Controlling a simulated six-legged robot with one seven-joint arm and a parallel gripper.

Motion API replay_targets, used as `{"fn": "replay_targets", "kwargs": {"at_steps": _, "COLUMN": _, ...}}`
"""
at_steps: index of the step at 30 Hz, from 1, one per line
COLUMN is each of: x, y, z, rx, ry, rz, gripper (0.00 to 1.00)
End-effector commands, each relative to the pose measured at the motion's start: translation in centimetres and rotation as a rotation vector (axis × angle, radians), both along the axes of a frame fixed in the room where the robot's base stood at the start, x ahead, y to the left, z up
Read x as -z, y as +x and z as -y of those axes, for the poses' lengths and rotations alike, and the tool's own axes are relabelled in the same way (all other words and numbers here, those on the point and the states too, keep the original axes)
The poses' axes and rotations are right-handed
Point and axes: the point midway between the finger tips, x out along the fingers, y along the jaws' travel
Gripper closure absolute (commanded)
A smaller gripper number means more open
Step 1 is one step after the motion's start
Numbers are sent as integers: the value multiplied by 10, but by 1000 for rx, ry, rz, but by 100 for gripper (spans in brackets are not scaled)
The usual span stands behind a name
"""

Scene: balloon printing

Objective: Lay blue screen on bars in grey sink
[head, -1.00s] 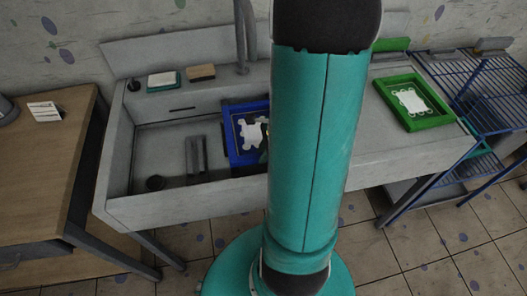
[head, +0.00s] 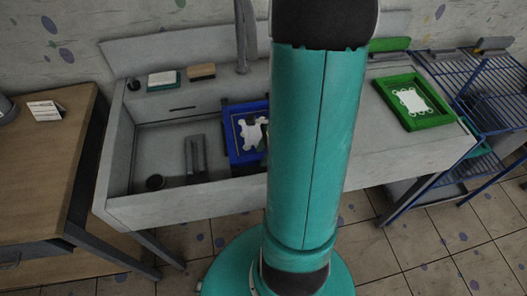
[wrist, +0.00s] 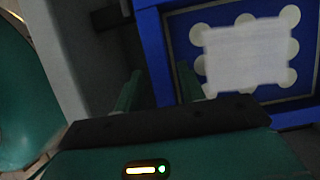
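The blue screen (head: 234,148), a blue frame with a pale patterned panel, is in the right part of the grey sink (head: 150,209). My arm hides its right side. A short grey bar piece (head: 195,158) stands in the sink to its left; the supports under the screen are mostly hidden, so full contact cannot be told. In the wrist view, the blue screen (wrist: 148,50) fills the right side. My gripper (wrist: 158,72) is open, its two green fingers apart on either side of the frame's left rail. The fingers are hidden in the head view.
A green screen (head: 438,118) lies on the counter right of the sink. A blue wire rack (head: 490,95) stands at the far right. A wooden table (head: 45,170) stands at left. A faucet (head: 243,40) rises behind the sink, with small blocks (head: 201,71) on the back ledge.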

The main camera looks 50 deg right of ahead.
Motion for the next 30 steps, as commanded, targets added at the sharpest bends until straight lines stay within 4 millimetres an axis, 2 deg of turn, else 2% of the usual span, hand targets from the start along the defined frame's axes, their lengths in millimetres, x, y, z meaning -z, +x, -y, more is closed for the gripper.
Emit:
{"fn": "replay_targets", "kwargs": {"at_steps": 10, "x": -1, "y": 0, "z": 0, "rx": 0, "ry": 0, "rz": 0, "gripper": 52}}
{"fn": "replay_targets", "kwargs": {"at_steps": 14, "x": -11, "y": -2, "z": 4, "rx": 2, "ry": -1, "rz": 2, "gripper": 52}}
{"fn": "replay_targets", "kwargs": {"at_steps": 30, "x": -111, "y": -25, "z": 38, "rx": 1, "ry": -2, "rz": 2, "gripper": 52}}
